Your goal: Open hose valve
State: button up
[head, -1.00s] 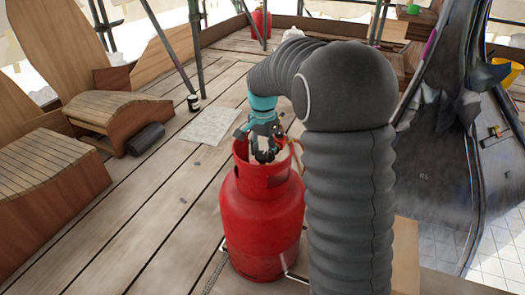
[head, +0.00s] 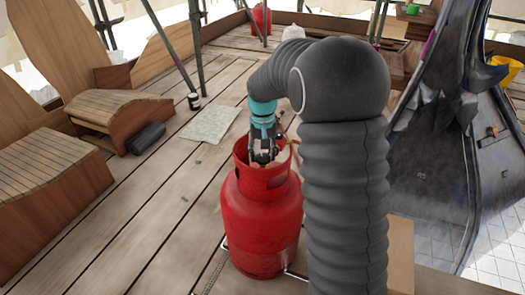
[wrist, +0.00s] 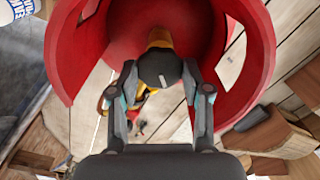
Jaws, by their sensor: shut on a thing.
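A red gas cylinder (head: 262,215) stands upright on the planks, with a cut-out collar around its top. In the wrist view, its collar (wrist: 253,75) curves around my gripper (wrist: 160,78). A round black valve knob (wrist: 160,68) with a white mark sits on a yellow brass-like fitting (wrist: 159,37) inside the collar. My gripper's two fingers are shut on the knob, one on each side. In the head view, my gripper (head: 264,152) reaches down into the collar, and the knob is hidden there.
Wooden bench pieces (head: 125,105) stand at the left. A grey sheet (head: 210,123) and a small can (head: 194,102) lie behind the cylinder. Scaffold poles (head: 195,50) rise at the back. A large dark curved metal piece (head: 440,150) stands at the right. Planks left of the cylinder are clear.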

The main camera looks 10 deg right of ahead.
aim_at(263, 157)
jog(key=shift+n+p, duration=0.35)
jog(key=shift+n, duration=1.25)
jog(key=o, duration=1.2)
jog(key=shift+c, duration=0.2)
notch_tip(263, 157, up, 12)
